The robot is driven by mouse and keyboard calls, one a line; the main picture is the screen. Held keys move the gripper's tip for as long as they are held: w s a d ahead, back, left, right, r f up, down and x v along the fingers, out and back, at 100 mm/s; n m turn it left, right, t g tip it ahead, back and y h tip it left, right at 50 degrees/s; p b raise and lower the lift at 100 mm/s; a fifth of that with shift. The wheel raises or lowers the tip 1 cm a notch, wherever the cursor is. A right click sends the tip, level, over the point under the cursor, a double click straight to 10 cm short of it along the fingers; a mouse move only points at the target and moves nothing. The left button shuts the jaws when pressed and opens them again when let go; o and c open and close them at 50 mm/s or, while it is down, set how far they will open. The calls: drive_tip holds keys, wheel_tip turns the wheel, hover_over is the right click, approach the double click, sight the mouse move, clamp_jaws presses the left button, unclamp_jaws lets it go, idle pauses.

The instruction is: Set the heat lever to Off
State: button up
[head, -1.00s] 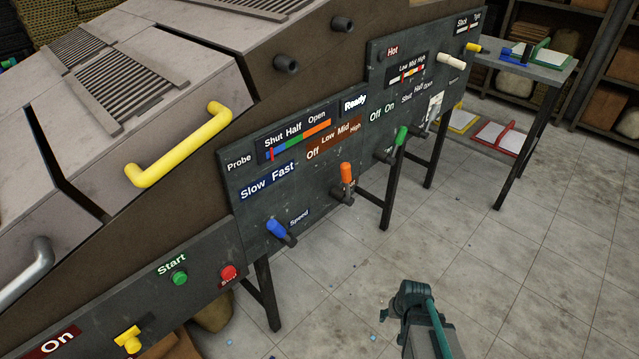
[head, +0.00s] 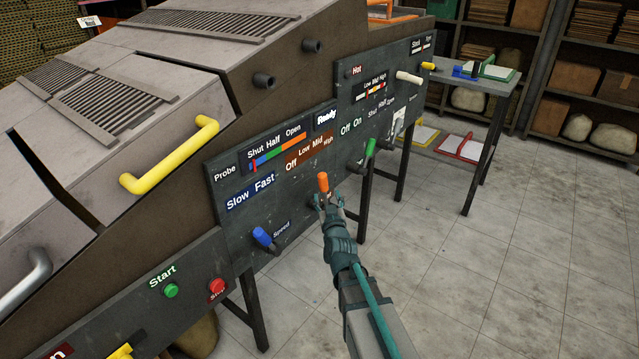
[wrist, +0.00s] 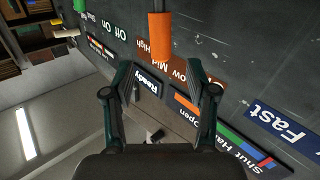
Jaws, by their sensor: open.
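The heat lever has an orange handle (head: 323,182) that stands roughly upright on the dark panel (head: 230,165), below the brown scale (head: 310,154) reading Off, Low, Mid, High. My gripper (head: 328,200) is open at the lever's lower end, and its fingers hide part of the lever and the label below it. In the wrist view, which is upside down, the orange handle (wrist: 160,36) lies ahead of and roughly between the two fingertips of my gripper (wrist: 158,78). The handle covers part of the scale between High and Low. I cannot tell whether the fingers touch the lever.
A blue speed lever (head: 263,237) is to the left, and a green lever (head: 370,148) to the right. A white-handled lever (head: 409,77) is farther right. Green Start (head: 171,290) and red stop (head: 217,286) buttons sit lower left.

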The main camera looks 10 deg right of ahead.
sight(324, 184)
drive_tip(key=w, duration=1)
drive_tip(key=shift+d+p, duration=0.15)
drive_tip(key=shift+p, duration=0.2)
clamp_jaws()
